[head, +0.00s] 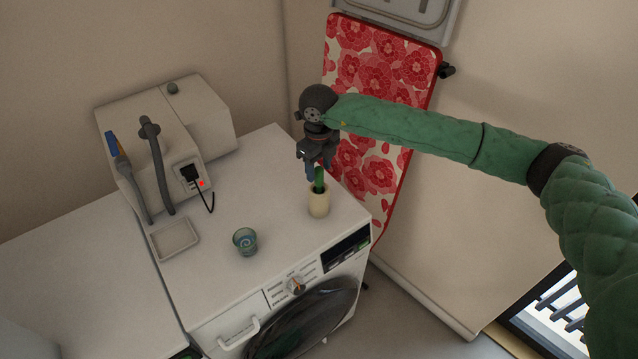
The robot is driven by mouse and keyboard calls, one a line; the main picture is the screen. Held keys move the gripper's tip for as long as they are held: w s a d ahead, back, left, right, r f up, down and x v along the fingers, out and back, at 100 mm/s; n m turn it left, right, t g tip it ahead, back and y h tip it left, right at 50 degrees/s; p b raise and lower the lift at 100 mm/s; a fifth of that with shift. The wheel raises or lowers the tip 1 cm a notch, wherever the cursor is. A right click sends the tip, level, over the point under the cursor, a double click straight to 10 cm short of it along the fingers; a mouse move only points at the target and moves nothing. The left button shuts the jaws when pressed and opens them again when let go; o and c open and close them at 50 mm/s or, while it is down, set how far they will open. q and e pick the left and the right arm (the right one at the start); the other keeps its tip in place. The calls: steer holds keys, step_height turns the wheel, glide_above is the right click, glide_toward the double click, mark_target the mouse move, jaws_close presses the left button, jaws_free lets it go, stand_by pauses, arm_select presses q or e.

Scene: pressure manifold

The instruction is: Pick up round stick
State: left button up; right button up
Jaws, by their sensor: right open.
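A green round stick (319,180) stands upright in a cream cup (318,203) on top of the white washing machine (270,190), near its right edge. My right gripper (317,172) points down at the stick's upper end from above. Its jaws are open. The stick's top lies at or between the fingers, and I cannot tell whether they touch it. A bit of red shows by the fingers at the stick's top. The lower part of the stick is hidden inside the cup. My left gripper is not in view.
A patterned teal cup (245,241) and a shallow square tray (174,239) stand left of the cream cup. A white device (160,150) with hoses and a black cable stands at the back left. A red floral ironing board (375,60) leans on the wall close behind my right gripper.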

step_height(320, 180, down, 2)
steer(key=shift+d+f, duration=0.1)
steer(key=shift+f, duration=0.6)
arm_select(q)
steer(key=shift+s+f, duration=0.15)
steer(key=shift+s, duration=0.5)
arm_select(e)
steer(key=shift+c, duration=0.5)
jaws_close()
steer(key=shift+r, duration=0.1)
